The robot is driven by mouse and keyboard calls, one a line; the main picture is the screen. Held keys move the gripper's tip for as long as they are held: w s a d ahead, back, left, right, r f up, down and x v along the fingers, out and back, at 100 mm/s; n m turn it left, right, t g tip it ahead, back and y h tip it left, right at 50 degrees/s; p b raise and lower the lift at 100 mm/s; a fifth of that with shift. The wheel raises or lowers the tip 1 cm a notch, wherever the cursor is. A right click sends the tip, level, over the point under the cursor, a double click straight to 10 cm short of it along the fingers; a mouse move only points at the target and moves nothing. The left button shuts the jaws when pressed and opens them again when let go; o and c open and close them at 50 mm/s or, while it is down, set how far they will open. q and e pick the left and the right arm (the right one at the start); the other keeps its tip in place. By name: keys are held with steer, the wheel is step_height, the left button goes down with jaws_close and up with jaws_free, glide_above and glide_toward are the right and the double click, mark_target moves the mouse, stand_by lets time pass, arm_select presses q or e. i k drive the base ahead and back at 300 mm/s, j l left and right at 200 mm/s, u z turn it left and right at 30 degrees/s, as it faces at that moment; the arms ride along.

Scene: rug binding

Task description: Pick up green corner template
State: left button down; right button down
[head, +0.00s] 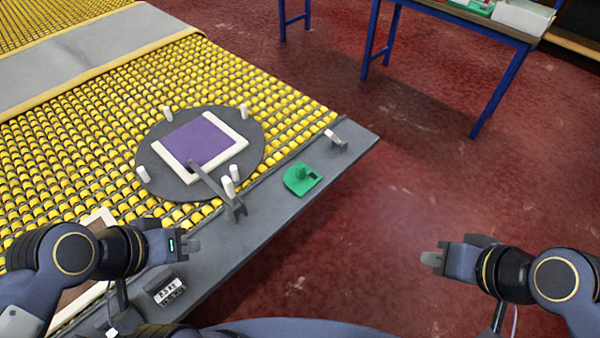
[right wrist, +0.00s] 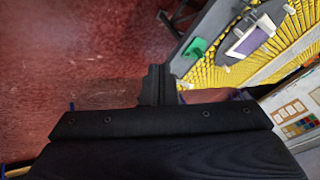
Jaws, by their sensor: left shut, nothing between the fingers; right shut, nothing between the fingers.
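The green corner template (head: 301,179) lies flat on the grey edge strip of the roller table, right of the round turntable. It is a small green plate with one rounded corner and a raised knob. It also shows in the right wrist view (right wrist: 197,47), near the top. My left gripper (head: 192,245) is shut and empty above the grey strip, left of and nearer than the template. My right gripper (head: 432,259) is shut and empty over the red floor, to the right of the table. In the right wrist view its fingers (right wrist: 157,84) point toward the table side.
A dark round turntable (head: 147,158) with white pegs carries a purple rug piece (head: 203,141) with a pale border. A grey lever (head: 215,188) crosses its near edge. A labelled weight (head: 168,291) sits near my left gripper. A blue-legged table (head: 480,28) stands at the back right.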

mark_target(299, 178)
steer(key=i+l+u, duration=0.15)
steer(key=u, duration=0.35)
steer(key=i+l+u, duration=0.1)
steer(key=u, duration=0.4)
steer(key=i+l+u, duration=0.1)
steer(key=l+u, duration=0.2)
steer(key=u, duration=0.2)
